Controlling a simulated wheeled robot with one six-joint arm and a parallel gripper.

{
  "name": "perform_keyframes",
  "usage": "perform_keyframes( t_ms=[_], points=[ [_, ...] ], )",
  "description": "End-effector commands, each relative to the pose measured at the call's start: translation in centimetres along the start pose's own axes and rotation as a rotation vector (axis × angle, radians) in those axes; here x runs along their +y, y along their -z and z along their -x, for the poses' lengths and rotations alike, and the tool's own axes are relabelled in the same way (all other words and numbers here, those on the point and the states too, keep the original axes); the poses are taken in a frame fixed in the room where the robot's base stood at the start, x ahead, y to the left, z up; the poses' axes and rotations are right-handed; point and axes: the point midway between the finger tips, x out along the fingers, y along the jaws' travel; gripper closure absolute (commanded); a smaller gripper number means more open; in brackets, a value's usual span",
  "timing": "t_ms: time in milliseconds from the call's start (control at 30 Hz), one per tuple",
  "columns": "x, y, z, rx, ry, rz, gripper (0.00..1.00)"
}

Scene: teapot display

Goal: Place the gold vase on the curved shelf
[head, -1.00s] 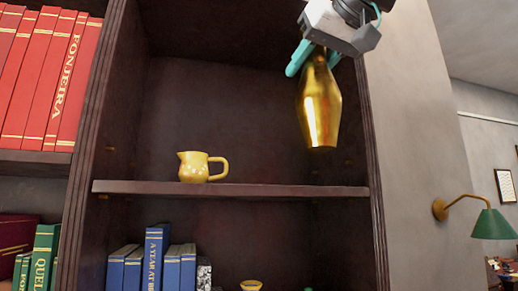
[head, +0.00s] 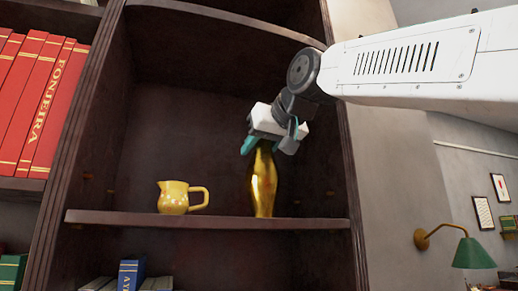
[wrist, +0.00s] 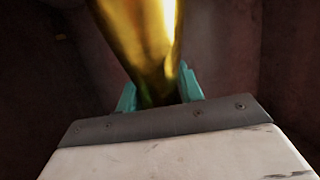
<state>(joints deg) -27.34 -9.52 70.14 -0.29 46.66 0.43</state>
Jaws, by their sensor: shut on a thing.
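The gold vase (head: 263,185) is upright in the head view, at the level of the curved shelf (head: 215,220), to the right of the yellow jug. Its base is at or just above the shelf board; I cannot tell whether it touches. My gripper (head: 259,146) is shut on the vase's narrow neck from above, with its teal fingers on both sides. In the wrist view the vase (wrist: 145,40) rises out from between the teal fingers (wrist: 160,92), and its far end is out of frame.
A yellow jug (head: 181,197) stands on the same shelf, with a gap to the vase. The bookcase's right side wall (head: 325,150) is close to my arm. Red books (head: 40,100) fill the left bay. A green wall lamp (head: 472,252) is at the right.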

Motion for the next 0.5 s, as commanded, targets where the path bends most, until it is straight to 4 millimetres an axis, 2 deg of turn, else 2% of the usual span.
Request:
perform_keyframes(
  t_ms=[367, 400, 467, 500],
  points=[
    [-0.01, -0.38, -0.05, 0.002, 0.000, 0.000, 1.00],
    [-0.01, -0.53, -0.14, 0.000, 0.000, 0.000, 0.60],
    [-0.01, -0.50, -0.14, 0.000, 0.000, 0.000, 0.44],
    [-0.01, -0.49, -0.14, 0.000, 0.000, 0.000, 0.41]
  ],
)
